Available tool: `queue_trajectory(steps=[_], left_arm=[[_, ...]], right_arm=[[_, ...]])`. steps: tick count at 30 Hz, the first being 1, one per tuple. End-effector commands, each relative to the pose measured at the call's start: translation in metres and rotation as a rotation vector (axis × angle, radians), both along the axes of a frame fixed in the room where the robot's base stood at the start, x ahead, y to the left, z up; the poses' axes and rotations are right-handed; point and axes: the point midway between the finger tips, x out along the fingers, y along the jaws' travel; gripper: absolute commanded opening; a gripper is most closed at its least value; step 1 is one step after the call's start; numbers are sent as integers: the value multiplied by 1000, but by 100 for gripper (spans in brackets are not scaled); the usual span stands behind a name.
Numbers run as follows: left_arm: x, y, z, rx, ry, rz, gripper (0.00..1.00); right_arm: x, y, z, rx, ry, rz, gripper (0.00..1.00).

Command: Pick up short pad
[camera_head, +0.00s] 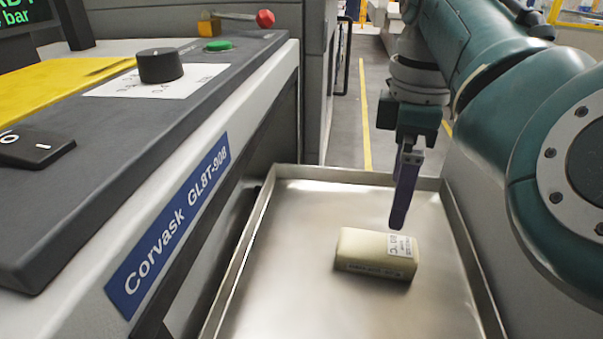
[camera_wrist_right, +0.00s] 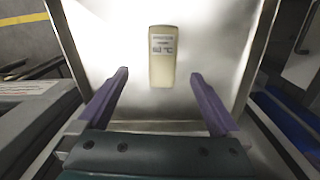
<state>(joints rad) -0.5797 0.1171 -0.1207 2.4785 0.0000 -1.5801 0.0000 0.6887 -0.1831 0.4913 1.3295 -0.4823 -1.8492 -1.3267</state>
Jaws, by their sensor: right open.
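The short pad (camera_head: 362,254) is a cream block with a white printed label, lying flat in a shallow metal tray (camera_head: 300,305). In the right wrist view the pad (camera_wrist_right: 162,70) lies ahead of the fingertips, roughly centred between them, with its long side pointing away. My right gripper (camera_head: 400,222) hangs with its purple fingers pointing down, above and just behind the pad in the head view. In the right wrist view the right gripper (camera_wrist_right: 162,74) is open, its two purple fingers wide apart with nothing between them. My left gripper is not in view.
The tray has raised rims on its sides and far edge. A machine with a blue label (camera_head: 168,225) and a black knob (camera_head: 160,65) stands close along the tray's left. Bare tray surface surrounds the pad.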

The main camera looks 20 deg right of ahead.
Motion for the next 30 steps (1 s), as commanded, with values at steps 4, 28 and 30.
queue_trajectory(steps=[4, 28, 30], left_arm=[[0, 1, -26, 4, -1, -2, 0], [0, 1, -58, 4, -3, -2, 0], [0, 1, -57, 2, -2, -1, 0]], right_arm=[[7, 9, -18, 27, 13, 61, 100], [4, 10, -114, 31, 15, 72, 100], [5, 9, -115, 29, 14, 72, 100]])
